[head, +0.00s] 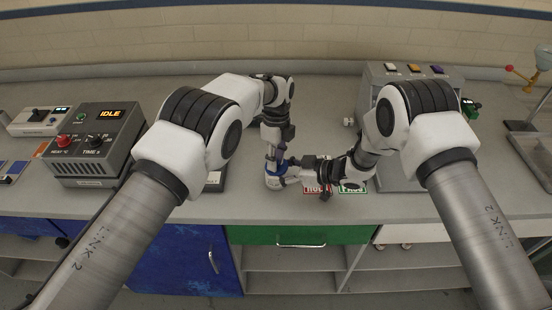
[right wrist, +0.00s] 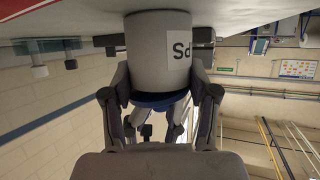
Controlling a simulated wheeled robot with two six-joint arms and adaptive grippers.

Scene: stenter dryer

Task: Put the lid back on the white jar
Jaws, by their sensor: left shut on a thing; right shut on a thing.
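The white jar (head: 272,183) stands on the worktop near its front edge. In the right wrist view the jar (right wrist: 150,50) appears upside down, with a pale lettered label. My right gripper (head: 287,180) reaches in from the right and is shut on the jar; its fingers flank the jar in the right wrist view (right wrist: 160,92). The blue lid (right wrist: 160,103) is at the jar's mouth; whether it is fully seated I cannot tell. My left gripper (head: 277,160) points down from above and is shut on the lid. The fingers partly hide lid and jar.
A grey control box (head: 97,145) reading IDLE stands at left. A grey machine with coloured buttons (head: 412,70) stands behind my right arm. Red (head: 318,190) and green (head: 352,188) labels lie right of the jar. The worktop behind the jar is mostly clear.

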